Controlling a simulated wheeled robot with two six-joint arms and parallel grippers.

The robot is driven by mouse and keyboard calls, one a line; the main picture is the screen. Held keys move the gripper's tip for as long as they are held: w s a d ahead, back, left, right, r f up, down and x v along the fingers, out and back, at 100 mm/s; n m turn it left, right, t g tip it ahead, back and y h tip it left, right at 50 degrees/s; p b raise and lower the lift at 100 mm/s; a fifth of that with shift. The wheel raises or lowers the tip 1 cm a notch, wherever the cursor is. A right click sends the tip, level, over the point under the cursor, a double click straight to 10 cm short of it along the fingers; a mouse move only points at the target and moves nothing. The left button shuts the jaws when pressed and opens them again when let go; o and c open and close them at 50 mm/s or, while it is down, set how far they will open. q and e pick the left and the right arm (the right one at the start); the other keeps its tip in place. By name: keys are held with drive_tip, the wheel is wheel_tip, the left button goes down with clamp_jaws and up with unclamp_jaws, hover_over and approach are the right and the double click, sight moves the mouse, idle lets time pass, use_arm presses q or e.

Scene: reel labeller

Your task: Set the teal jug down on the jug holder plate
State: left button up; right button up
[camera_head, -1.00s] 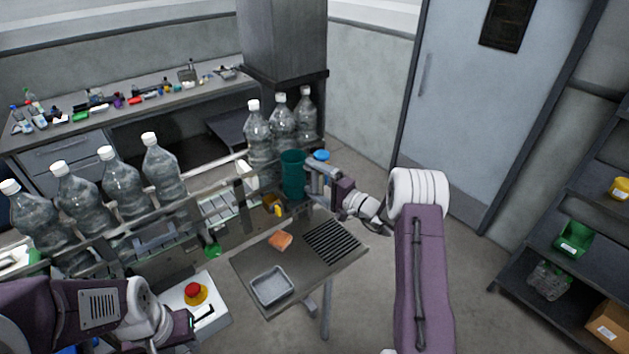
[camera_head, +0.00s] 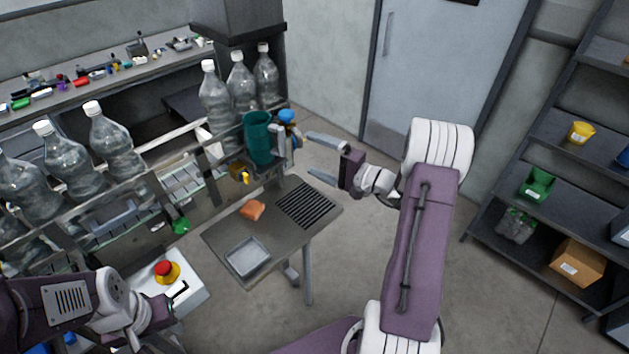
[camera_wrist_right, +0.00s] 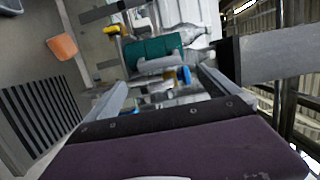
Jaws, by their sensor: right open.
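The teal jug (camera_head: 258,140) stands upright at the right end of the bottle line, its handle side facing my right gripper. It also shows in the right wrist view (camera_wrist_right: 153,52), ahead of the fingers. My right gripper (camera_head: 309,156) is open and empty, to the right of the jug and apart from it. The jug's underside is hidden, and I cannot make out the jug holder plate for sure. My left gripper (camera_head: 178,293) is low at the left by the red button; its fingers are unclear.
Clear bottles (camera_head: 110,140) line the rail, and several stand behind the jug. A blue-topped item (camera_head: 287,117) is close beside the jug. The small table (camera_head: 225,232) holds an orange block (camera_head: 252,210), a metal tray (camera_head: 247,257) and a black grille (camera_head: 308,203).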

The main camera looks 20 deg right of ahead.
drive_tip(key=s+a+f+n+g, duration=0.3)
drive_tip(key=s+a+f+g, duration=0.1)
drive_tip(key=s+a+g, duration=0.35)
drive_tip(key=s+a+f+n+g, duration=0.2)
drive_tip(key=s+a+f+g, duration=0.2)
drive_tip(key=s+a+g, duration=0.35)
drive_tip(key=s+d+f+n+t+h, duration=0.1)
drive_tip(key=s+d+f+n+h, duration=0.3)
drive_tip(key=s+h, duration=0.4)
drive_tip(key=shift+s+d+n+h, duration=0.15)
drive_tip(key=shift+d+n+h, duration=0.45)
drive_tip(key=shift+n, duration=0.6)
